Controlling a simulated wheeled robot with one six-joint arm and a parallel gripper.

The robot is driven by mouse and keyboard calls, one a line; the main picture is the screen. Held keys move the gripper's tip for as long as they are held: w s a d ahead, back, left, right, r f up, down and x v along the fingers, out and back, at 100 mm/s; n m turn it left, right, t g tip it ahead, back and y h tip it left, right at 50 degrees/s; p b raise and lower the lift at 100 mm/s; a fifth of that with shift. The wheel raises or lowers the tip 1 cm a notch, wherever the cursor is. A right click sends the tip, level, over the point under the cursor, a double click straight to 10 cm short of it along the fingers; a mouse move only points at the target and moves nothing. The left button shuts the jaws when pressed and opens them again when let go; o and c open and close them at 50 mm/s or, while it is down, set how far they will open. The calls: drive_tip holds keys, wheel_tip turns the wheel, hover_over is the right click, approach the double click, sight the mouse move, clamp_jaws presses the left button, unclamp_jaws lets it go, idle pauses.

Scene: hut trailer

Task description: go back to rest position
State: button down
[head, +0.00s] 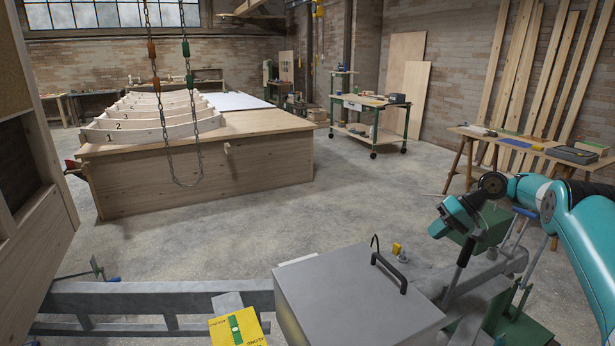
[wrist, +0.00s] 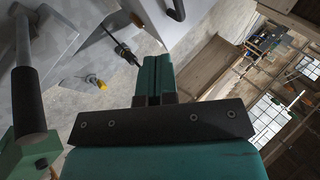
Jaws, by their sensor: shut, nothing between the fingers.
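My gripper (head: 437,230) is at the right of the head view, at the end of my bent teal arm. It hangs over the trailer's drawbar area, to the right of a grey lidded box. In the wrist view my gripper (wrist: 157,64) shows its two teal fingers together, with nothing between them. A lever with a black grip (head: 464,251) stands close below it in the head view. A black-gripped lever also shows at the left of the wrist view (wrist: 28,98). I cannot tell the exact gap between gripper and lever.
The grey box (head: 355,300) has a black handle (head: 389,272) on its lid. A small yellow-topped part (head: 397,248) is behind it. A yellow card (head: 238,328) is in front. A chain (head: 165,115) hangs at left. A workbench (head: 525,146) stands right; open floor lies behind.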

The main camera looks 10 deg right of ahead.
drive_tip(key=s+a+r+n, duration=0.1)
drive_tip(key=a+r+n, duration=0.1)
drive_tip(key=a+r, duration=0.95)
drive_tip(key=s+a+r+n+g+h, duration=0.1)
drive_tip(key=s+a+r, duration=0.3)
drive_tip(key=s+a, duration=0.2)
drive_tip(key=s+a+r+n+g, duration=0.1)
drive_tip(key=s+a+r, duration=0.2)
drive_tip(key=s+a, duration=0.3)
drive_tip(key=s+a+n+h, duration=0.1)
drive_tip(key=s+a, duration=0.1)
drive_tip(key=s, duration=1.2)
drive_tip(key=s+a+f+n+h, duration=0.1)
drive_tip(key=s+a+n, duration=0.1)
drive_tip(key=s, duration=1.1)
drive_tip(key=shift+s+a, duration=0.4)
drive_tip(key=shift+a, duration=0.2)
